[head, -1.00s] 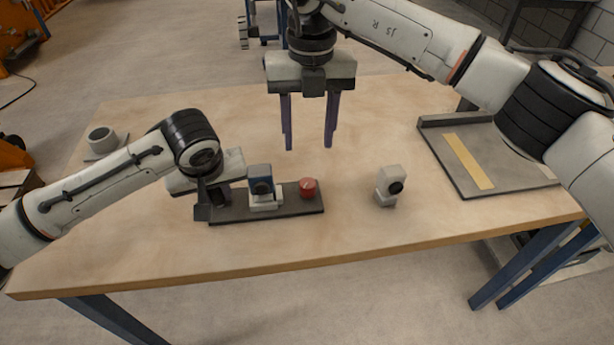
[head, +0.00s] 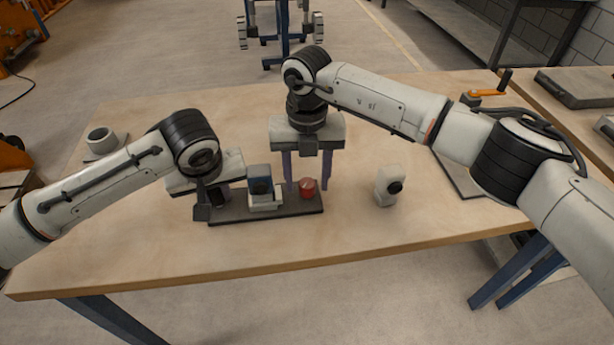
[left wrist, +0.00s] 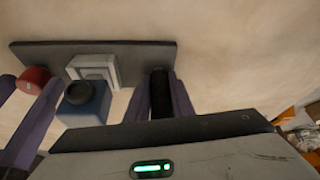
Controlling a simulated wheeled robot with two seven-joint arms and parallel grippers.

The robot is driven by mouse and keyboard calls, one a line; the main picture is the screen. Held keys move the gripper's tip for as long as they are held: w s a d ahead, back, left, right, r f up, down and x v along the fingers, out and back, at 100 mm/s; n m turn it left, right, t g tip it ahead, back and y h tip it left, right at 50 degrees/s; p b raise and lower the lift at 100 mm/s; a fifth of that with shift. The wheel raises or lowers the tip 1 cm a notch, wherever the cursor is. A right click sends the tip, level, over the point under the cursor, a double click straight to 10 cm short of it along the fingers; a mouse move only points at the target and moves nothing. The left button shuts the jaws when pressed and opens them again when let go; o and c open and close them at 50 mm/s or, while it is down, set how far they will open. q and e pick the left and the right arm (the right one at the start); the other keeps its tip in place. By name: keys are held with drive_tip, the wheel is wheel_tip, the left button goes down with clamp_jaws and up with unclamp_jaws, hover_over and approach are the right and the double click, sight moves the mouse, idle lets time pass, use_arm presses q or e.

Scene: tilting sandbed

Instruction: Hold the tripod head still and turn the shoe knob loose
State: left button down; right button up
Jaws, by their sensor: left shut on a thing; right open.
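The tripod head shows as a long dark plate (head: 285,213) lying on the table. It carries a blue block with a dark round front (head: 260,187) in a pale bracket, and a red knob (head: 308,188) at its right end. My left gripper (left wrist: 161,80) is shut on an upright black grip (left wrist: 162,100) at the plate's left end. My right gripper (head: 308,187) is open, pointing down, with its fingers on either side of the red knob. The left wrist view also shows the knob (left wrist: 34,78) between these fingers; I cannot tell whether they touch it.
A pale block with a black round front (head: 388,187) stands right of the plate. A grey cup-like part (head: 101,140) sits at the back left. A grey tray (head: 455,178) lies at the right, partly behind my right arm. The table's front strip (head: 180,245) is clear.

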drive_tip(key=c, duration=1.1)
drive_tip(key=shift+o, duration=0.2)
drive_tip(key=n, duration=0.4)
drive_tip(key=shift+n, duration=1.8)
drive_tip(key=o, duration=1.1)
drive_tip(key=shift+c, duration=0.2)
